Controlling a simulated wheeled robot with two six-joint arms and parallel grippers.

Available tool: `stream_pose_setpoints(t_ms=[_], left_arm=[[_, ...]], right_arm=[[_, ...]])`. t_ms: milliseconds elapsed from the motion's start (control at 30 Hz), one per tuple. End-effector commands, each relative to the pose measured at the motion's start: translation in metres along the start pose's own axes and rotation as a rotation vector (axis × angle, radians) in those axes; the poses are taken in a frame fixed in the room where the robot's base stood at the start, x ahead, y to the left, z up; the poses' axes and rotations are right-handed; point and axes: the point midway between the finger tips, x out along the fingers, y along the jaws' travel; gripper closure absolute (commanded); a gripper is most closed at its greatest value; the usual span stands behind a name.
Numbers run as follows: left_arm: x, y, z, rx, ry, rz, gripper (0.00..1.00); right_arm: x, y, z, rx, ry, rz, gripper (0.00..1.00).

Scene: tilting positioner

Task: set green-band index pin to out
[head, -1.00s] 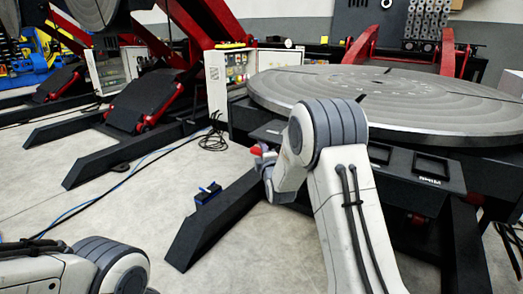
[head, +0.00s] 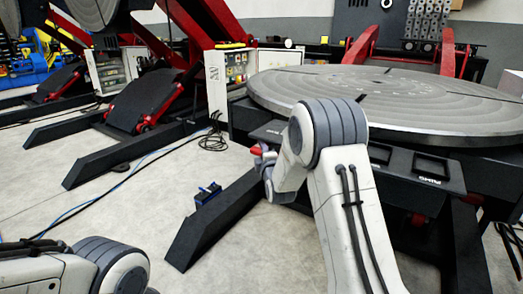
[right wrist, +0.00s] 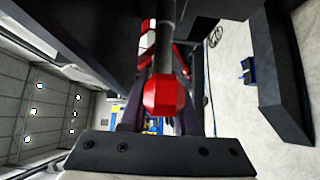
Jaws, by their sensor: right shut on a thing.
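In the right wrist view a red faceted knob (right wrist: 165,95) sits at the end of a dark grey shaft (right wrist: 167,45), in front of the dark gripper base. No green band can be made out on it. My right gripper (head: 259,158) is low beside the front of the big round table, with a bit of red showing at it in the head view. It is shut on the red knob; the finger contact is partly hidden. My left arm shows at the lower left of the head view, but its gripper is out of view.
The grey round table (head: 440,100) of the positioner stands over a dark frame, close to my right arm. A black floor beam (head: 210,225) runs below the gripper. A small blue-and-black item (head: 207,194) and cables lie on the floor.

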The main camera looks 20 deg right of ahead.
Motion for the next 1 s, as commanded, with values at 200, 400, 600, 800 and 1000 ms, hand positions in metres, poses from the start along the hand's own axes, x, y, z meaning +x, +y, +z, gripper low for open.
stream_pose_setpoints(t_ms=[200, 400, 600, 800, 1000], left_arm=[[0.0, 0.0, 0.0, 0.0, 0.0, 0.0, 0.5], [0.001, 0.0, 0.0, 0.0, 0.0, 0.0, 0.5], [0.007, -0.001, 0.0, 0.0, 0.0, 0.0, 0.5], [0.008, -0.001, 0.0, 0.0, 0.0, 0.0, 0.5], [0.008, -0.001, 0.0, 0.0, 0.0, 0.0, 0.5]], right_arm=[[-0.001, -0.002, 0.0, 0.001, 0.0, -0.004, 1.0], [-0.002, -0.002, -0.001, 0.001, 0.0, -0.005, 1.0], [-0.021, -0.003, -0.022, 0.002, 0.004, -0.005, 1.0], [-0.03, -0.003, -0.029, 0.0, 0.001, -0.007, 1.0], [-0.03, -0.003, -0.031, 0.0, 0.005, -0.007, 0.62]])
